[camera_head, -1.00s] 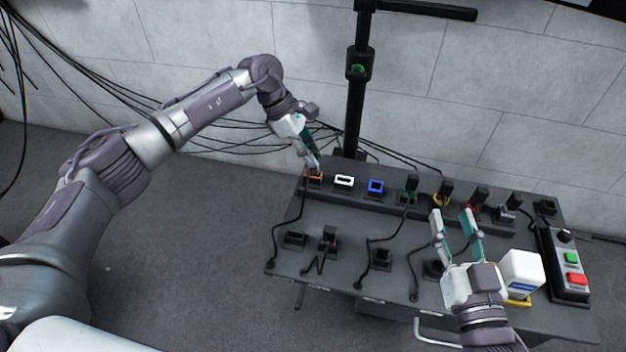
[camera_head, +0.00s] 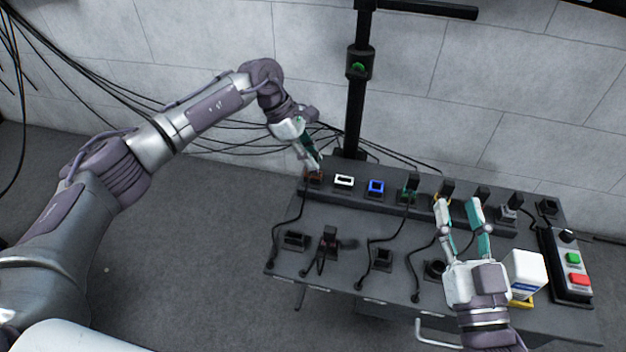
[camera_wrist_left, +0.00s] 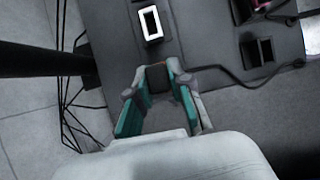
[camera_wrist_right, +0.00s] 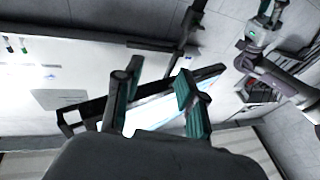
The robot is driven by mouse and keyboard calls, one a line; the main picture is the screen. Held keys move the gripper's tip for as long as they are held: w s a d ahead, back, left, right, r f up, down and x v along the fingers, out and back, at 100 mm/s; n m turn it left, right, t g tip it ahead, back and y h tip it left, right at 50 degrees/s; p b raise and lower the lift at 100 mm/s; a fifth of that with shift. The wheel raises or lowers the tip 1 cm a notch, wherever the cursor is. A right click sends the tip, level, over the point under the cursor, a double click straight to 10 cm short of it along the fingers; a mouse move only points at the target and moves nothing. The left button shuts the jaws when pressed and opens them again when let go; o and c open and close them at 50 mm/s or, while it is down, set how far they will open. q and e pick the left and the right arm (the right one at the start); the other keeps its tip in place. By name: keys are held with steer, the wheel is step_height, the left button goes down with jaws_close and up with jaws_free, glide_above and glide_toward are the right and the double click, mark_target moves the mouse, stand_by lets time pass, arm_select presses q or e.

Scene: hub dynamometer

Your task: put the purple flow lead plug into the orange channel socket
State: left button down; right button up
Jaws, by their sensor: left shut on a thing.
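My left gripper (camera_head: 316,164) is at the orange channel socket (camera_head: 314,178), at the left end of the raised back row. It is shut on a dark plug (camera_wrist_left: 157,78), seen between its fingertips in the left wrist view. No purple shows on the plug. The fingers and plug hide most of the socket, so I cannot tell how deep the plug sits. A black lead (camera_head: 276,228) runs from there down the bench's left side. My right gripper (camera_head: 457,205) is open and empty above the right middle of the bench; its spread fingers show in the right wrist view (camera_wrist_right: 158,88).
White (camera_head: 344,181) and blue (camera_head: 376,187) empty sockets stand right of the orange one, then several sockets with black plugs. A front row holds dark sockets (camera_head: 295,240) and leads. A black post (camera_head: 356,100) rises behind.

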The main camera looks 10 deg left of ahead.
arm_select(q)
steer(key=shift+f, duration=0.45)
steer(key=c, duration=1)
jaws_free()
arm_select(e)
steer(key=shift+s+a+r+t+y, duration=0.1)
steer(key=shift+s+r+t+y, duration=0.1)
steer(key=shift+r+t, duration=0.35)
steer(key=shift+s+a+r+t+y, duration=0.15)
steer(key=shift+r+t+y, duration=0.1)
steer(key=shift+r, duration=0.45)
steer(key=shift+d+h, duration=0.15)
steer(key=shift+h, duration=0.1)
arm_select(q)
steer(key=shift+a+r, duration=0.15)
steer(key=shift+r, duration=0.05)
steer(key=v, duration=1.1)
steer(key=shift+a+r, duration=0.1)
steer(key=shift+r, duration=0.15)
arm_select(e)
steer(key=shift+s, duration=0.1)
